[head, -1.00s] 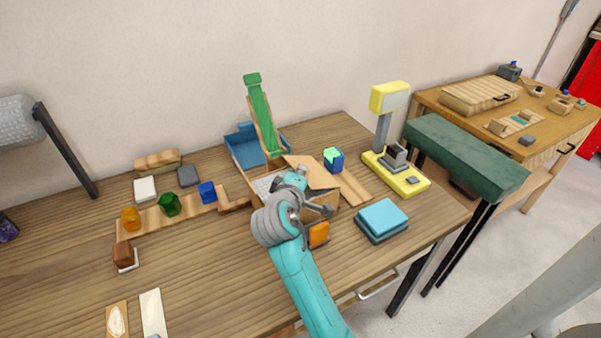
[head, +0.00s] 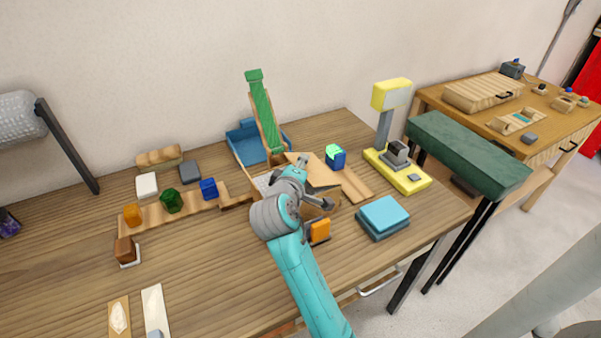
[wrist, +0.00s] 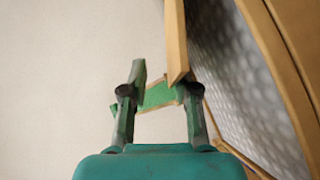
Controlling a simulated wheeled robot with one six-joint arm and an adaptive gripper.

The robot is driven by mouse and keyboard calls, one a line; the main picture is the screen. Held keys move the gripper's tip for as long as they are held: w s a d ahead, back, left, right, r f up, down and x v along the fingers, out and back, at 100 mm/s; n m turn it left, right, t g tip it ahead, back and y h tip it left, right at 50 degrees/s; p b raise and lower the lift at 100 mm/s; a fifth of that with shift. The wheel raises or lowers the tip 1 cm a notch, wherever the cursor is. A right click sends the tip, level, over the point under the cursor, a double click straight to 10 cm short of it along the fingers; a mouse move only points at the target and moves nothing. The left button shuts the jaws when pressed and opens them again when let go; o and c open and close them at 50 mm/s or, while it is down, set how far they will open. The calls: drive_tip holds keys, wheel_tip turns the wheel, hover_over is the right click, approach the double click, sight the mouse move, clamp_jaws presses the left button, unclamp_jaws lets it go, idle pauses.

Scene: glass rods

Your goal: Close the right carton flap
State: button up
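The open carton (head: 318,210) stands on the wooden table, partly hidden behind my arm. Its tan flap (head: 313,168) on the right stands out beyond my gripper. My gripper (head: 317,183) is over the carton, with its two fingers spread. In the wrist view, my gripper (wrist: 161,95) is open, and a tan flap edge (wrist: 176,45) reaches down between the fingers, close to the right one. I cannot tell whether they touch. The carton's grey dotted inside (wrist: 235,85) fills the right of that view.
A green ramp (head: 263,115) and blue tray (head: 245,145) stand behind the carton. A blue-green cube (head: 335,157) sits behind the flap on the right. A yellow device (head: 400,172), blue stacked pads (head: 382,217) and an orange block (head: 320,230) are nearby.

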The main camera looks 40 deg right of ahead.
wheel_tip(320, 180, up, 8)
drive_tip(key=shift+f, duration=0.25)
